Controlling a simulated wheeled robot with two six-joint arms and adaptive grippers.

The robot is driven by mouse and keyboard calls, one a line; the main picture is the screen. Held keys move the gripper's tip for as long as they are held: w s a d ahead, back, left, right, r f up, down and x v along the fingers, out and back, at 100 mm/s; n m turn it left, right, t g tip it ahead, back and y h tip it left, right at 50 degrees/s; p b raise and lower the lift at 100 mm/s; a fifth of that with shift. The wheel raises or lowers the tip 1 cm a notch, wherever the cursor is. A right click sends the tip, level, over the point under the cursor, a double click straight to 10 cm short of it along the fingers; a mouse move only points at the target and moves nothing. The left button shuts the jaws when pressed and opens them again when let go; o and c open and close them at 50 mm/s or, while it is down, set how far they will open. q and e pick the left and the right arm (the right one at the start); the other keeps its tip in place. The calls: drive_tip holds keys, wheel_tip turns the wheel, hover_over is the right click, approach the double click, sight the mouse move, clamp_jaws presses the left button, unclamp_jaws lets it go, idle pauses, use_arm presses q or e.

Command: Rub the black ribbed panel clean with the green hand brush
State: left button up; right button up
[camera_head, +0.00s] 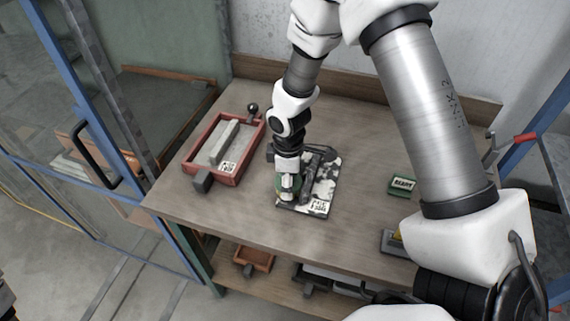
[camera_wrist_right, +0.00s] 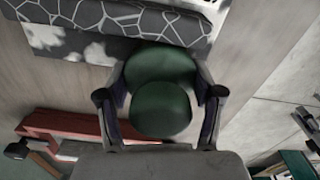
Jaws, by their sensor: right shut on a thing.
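The black panel (camera_head: 322,183) lies on the workbench with patchy white residue over it and a white label at its front edge. Its edge also shows at the top of the right wrist view (camera_wrist_right: 110,22), with a white cracked pattern. My right gripper (camera_head: 287,190) is over the panel's left part and hides some of it. In the right wrist view its two fingers (camera_wrist_right: 160,97) are closed around the green brush (camera_wrist_right: 162,112). The brush is mostly hidden in the head view, and I cannot tell whether it touches the panel. My left gripper is not in view.
A red tray (camera_head: 238,170) with a grey block stands left of the panel. A small green labelled box (camera_head: 402,186) lies to the right. The workbench (camera_head: 250,215) is clear in front. A blue-framed door (camera_head: 85,90) stands at left; a lower shelf holds trays.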

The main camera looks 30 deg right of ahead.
drive_tip(key=r+p, duration=0.1)
drive_tip(key=r, duration=0.1)
drive_tip(key=r+p, duration=0.1)
drive_tip(key=shift+s+a+r+p, duration=0.2)
drive_tip(key=shift+a+r+p, duration=0.05)
drive_tip(key=shift+r+p, duration=0.05)
drive_tip(key=shift+w+d+r+p, duration=0.1)
drive_tip(key=shift+d+r+p, duration=0.1)
drive_tip(key=shift+r+p, duration=0.45)
wheel_tip(320, 180, up, 3)
drive_tip(key=p, duration=0.3)
drive_tip(key=shift+a, duration=0.15)
drive_tip(key=shift+r, duration=0.2)
